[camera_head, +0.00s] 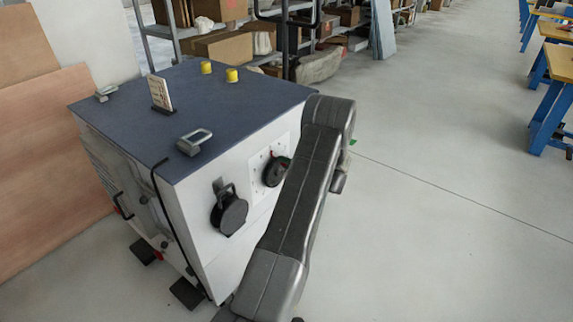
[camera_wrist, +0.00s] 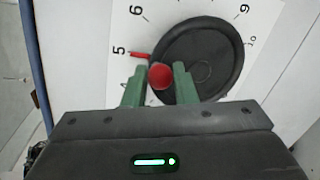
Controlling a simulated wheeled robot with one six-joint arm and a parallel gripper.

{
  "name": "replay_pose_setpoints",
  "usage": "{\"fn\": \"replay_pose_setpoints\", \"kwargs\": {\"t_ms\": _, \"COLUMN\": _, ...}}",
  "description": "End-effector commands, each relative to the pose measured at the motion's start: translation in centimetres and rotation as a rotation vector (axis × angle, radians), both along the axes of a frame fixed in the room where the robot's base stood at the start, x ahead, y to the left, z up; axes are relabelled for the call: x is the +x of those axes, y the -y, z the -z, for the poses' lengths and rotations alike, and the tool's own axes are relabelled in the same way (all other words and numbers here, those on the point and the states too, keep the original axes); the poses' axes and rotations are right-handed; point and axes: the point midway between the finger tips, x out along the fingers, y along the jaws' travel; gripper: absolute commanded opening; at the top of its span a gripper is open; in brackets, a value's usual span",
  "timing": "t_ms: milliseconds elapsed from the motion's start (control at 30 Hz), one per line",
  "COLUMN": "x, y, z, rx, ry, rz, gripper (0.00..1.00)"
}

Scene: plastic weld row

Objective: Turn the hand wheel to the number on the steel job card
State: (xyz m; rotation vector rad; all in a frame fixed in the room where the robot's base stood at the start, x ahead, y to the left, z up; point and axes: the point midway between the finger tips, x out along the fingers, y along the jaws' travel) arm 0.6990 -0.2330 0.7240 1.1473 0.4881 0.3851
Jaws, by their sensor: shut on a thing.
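The black hand wheel (camera_wrist: 212,45) sits on a white dial plate (camera_wrist: 122,20) with printed numbers; it also shows on the white cabinet's side in the head view (camera_head: 274,172). A red pointer (camera_wrist: 140,54) at the wheel's rim points close to the 5. My gripper (camera_wrist: 160,70) has its green fingers on either side of the wheel's red knob (camera_wrist: 160,78) and is shut on it. In the head view my arm hides the gripper. A small upright card (camera_head: 160,94) stands on the cabinet's dark top; its writing is too small to read.
A black round reel-like part (camera_head: 229,214) sticks out left of the wheel. Metal handles (camera_head: 194,141) and yellow caps (camera_head: 232,75) are on the cabinet top. Shelves with boxes (camera_head: 222,47) stand behind.

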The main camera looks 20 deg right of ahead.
Motion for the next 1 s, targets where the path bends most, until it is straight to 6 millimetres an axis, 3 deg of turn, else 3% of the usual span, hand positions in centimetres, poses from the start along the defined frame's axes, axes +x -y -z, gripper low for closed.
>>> {"fn": "replay_pose_setpoints", "kwargs": {"t_ms": 100, "x": 0.0, "y": 0.1, "z": -0.1, "rx": -0.002, "ry": 0.002, "rz": 0.002, "gripper": 0.0}}
{"fn": "replay_pose_setpoints", "kwargs": {"t_ms": 133, "x": 0.0, "y": 0.1, "z": -0.1, "rx": -0.002, "ry": 0.002, "rz": 0.002, "gripper": 0.31}}
{"fn": "replay_pose_setpoints", "kwargs": {"t_ms": 200, "x": 0.0, "y": 0.1, "z": -0.1, "rx": -0.002, "ry": 0.002, "rz": 0.002, "gripper": 0.45}}
{"fn": "replay_pose_setpoints", "kwargs": {"t_ms": 633, "x": -0.9, "y": 0.7, "z": -0.2, "rx": -0.001, "ry": 0.002, "rz": 0.003, "gripper": 0.45}}
{"fn": "replay_pose_setpoints", "kwargs": {"t_ms": 1000, "x": -7.6, "y": 5.0, "z": -1.6, "rx": -0.003, "ry": 0.002, "rz": 0.006, "gripper": 0.45}}
